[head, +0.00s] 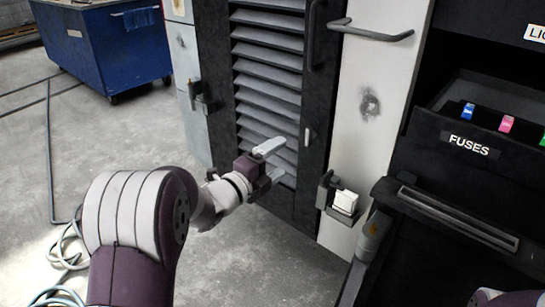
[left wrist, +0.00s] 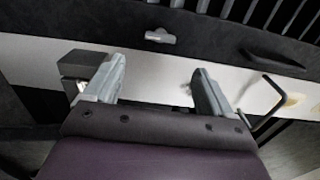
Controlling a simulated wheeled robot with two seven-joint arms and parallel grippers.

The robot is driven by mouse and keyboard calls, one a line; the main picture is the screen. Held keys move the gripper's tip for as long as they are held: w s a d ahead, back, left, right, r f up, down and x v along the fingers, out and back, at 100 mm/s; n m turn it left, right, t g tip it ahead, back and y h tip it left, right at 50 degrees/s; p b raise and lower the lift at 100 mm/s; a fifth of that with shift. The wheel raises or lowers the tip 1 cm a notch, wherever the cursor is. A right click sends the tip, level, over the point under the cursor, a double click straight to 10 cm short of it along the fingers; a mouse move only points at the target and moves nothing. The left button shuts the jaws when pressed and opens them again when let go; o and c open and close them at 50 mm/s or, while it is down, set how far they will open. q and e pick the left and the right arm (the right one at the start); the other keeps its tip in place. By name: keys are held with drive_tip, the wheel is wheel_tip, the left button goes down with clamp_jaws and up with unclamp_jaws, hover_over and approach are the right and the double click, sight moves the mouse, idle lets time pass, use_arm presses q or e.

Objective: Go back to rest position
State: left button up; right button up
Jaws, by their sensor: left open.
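My left gripper (head: 270,162) reaches in from the left in the head view, in front of the dark louvred door (head: 268,80). Its two grey fingers stand apart with nothing between them. In the left wrist view the left gripper (left wrist: 155,88) is also open and empty, facing a white panel with dark louvres beyond. A small part of my right arm (head: 510,298) shows at the bottom right corner of the head view. Its gripper is out of the picture.
A white panel (head: 375,70) with a handle and a small white block (head: 345,202) in a holder stands right of the louvres. A fuse drawer (head: 470,142) holds coloured fuses. A blue cart (head: 105,45) stands back left. Hoses (head: 68,245) lie on open floor at left.

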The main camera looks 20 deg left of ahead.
use_arm(q)
drive_tip(key=shift+s+a, duration=0.2)
drive_tip(key=shift+s, duration=0.45)
